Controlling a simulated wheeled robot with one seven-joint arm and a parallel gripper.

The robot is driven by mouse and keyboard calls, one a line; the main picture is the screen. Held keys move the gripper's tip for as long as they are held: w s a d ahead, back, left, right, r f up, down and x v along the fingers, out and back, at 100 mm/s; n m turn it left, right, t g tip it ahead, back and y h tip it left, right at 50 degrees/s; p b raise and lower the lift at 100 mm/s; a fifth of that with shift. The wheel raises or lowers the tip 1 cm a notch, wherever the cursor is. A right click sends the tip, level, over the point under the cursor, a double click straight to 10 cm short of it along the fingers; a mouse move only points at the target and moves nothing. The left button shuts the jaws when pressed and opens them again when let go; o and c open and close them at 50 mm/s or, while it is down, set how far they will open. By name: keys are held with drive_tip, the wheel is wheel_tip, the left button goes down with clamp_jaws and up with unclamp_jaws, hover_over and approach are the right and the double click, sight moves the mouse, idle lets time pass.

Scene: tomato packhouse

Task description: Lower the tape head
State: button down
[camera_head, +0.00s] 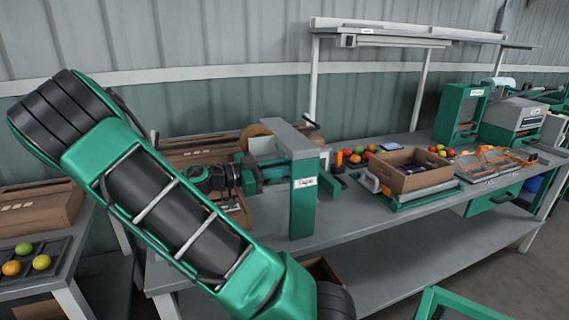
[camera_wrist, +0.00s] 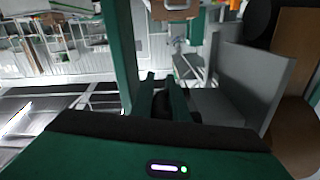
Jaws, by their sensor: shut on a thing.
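The tape head (camera_head: 293,141) stands on the workbench, with a grey upper arm over a green upright that has a white label. A brown tape roll (camera_head: 258,131) sits behind it. My gripper (camera_head: 276,171) reaches in from the left, beside the green upright. In the wrist view, my gripper (camera_wrist: 164,92) is shut, with a dark part between its fingers; what it holds is mostly hidden, likely a handle of the tape head. In that view the green upright (camera_wrist: 119,55) is on the left, and grey plates (camera_wrist: 245,82) and the brown roll (camera_wrist: 296,85) are on the right.
The grey workbench (camera_head: 385,205) runs to the right. An open cardboard box (camera_head: 410,178) and several tomatoes are on it. A side table with a tray (camera_head: 35,262) of tomatoes is at left. Free bench surface shows in front of the tape head.

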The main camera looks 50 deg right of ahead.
drive_tip(key=shift+w+d+f, duration=0.1)
drive_tip(key=shift+w+f, duration=0.1)
drive_tip(key=shift+f, duration=0.6)
drive_tip(key=c, duration=2)
unclamp_jaws()
drive_tip(key=v, duration=1.1)
drive_tip(key=shift+s+f, duration=0.1)
drive_tip(key=shift+s, duration=0.05)
